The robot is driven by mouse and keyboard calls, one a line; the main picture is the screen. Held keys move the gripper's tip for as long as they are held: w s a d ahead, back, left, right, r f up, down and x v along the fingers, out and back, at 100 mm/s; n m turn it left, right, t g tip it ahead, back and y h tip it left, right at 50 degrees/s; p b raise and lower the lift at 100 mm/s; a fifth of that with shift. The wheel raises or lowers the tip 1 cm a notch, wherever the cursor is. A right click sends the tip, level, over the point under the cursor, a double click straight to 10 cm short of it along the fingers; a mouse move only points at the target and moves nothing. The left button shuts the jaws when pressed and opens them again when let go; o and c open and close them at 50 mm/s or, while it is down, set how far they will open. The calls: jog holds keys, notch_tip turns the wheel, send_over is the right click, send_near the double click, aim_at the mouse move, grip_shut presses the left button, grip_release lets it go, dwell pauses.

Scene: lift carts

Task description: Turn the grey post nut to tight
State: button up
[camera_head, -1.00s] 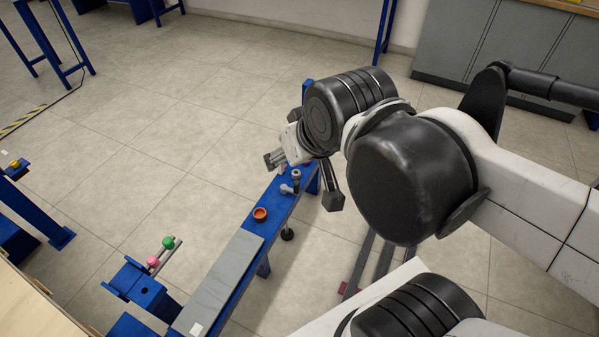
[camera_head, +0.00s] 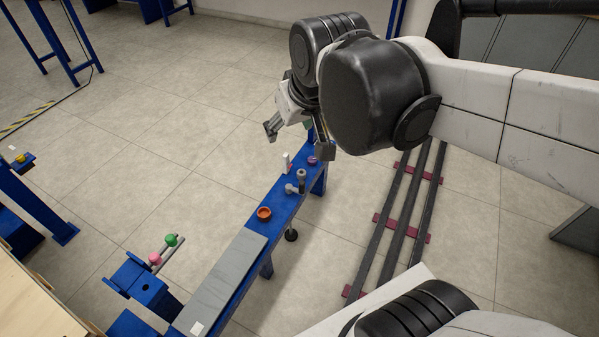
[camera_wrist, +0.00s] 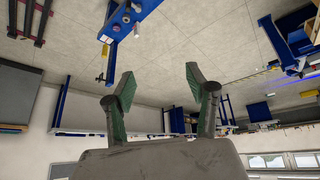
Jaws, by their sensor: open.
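The grey post nut (camera_head: 302,175) sits atop a small grey post on the blue beam, with a grey stub sticking out at its left. My gripper (camera_head: 298,139) is open and empty, above and beyond the post in the head view, apart from it. In the wrist view my gripper's two fingers (camera_wrist: 160,78) are spread wide with nothing between them. The blue beam (camera_wrist: 112,30) shows at the top of that view, with small fittings on it. The grey nut is too small there to make out surely.
On the beam are an orange ring (camera_head: 264,213), a white peg (camera_head: 287,161), a purple ring (camera_head: 313,160) and a grey plate (camera_head: 230,278). A rod with green (camera_head: 171,240) and pink (camera_head: 155,258) knobs stands left. Dark floor rails (camera_head: 393,225) run right. Open floor lies between.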

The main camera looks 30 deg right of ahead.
jog(key=w+d+f+g+b, duration=0.2)
jog(key=w+d+f+b, duration=0.15)
jog(key=w, duration=0.85)
jog(key=g+b, duration=0.4)
jog(key=b, duration=0.4)
send_over(301, 172)
notch_tip(301, 172, down, 40)
jog(key=shift+n, duration=0.4)
notch_tip(301, 172, down, 14)
jog(key=b, duration=0.4)
jog(key=shift+d+f, duration=0.1)
jog(key=shift+f, duration=0.05)
jog(key=c, duration=1.2)
